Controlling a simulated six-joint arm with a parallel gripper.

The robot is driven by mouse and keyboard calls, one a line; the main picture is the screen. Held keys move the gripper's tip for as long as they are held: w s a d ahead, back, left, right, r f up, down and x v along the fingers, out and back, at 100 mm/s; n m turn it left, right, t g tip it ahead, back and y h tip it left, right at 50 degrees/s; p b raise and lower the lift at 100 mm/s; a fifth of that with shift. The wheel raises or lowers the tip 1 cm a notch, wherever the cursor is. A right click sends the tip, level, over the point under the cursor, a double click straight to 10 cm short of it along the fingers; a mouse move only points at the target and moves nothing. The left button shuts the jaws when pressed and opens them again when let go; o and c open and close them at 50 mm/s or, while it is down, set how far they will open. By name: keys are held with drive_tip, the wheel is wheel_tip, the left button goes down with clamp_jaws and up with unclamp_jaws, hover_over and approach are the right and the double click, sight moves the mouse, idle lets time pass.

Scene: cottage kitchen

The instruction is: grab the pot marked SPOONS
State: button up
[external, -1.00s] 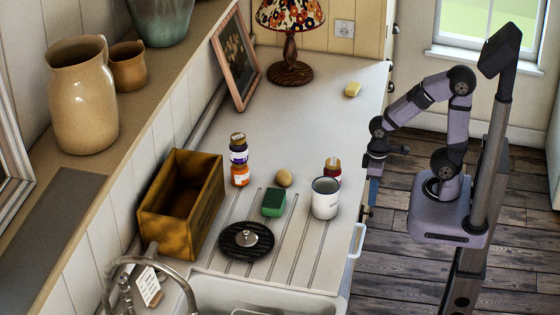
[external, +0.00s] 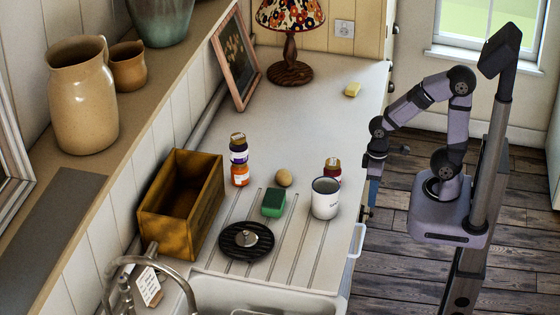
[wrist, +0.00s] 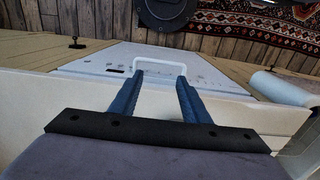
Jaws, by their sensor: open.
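A white pot (external: 325,199) with a dark rim stands upright near the counter's front edge in the external view. It has small dark lettering on its side, too small to read for certain. My gripper (external: 373,192) hangs with blue fingers pointing down, just off the counter edge, to the right of the pot and apart from it. In the wrist view my gripper (wrist: 160,78) is open, with nothing between its fingers. The pot does not show in the wrist view.
A red-labelled jar (external: 332,170) stands right behind the pot. A green sponge (external: 273,202), an egg (external: 284,178), a black lid (external: 246,240) and stacked jars (external: 239,160) are left of it. A wooden box (external: 180,205) stands by the wall. The back counter is mostly clear.

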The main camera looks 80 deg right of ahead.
drive_tip(key=o, duration=1)
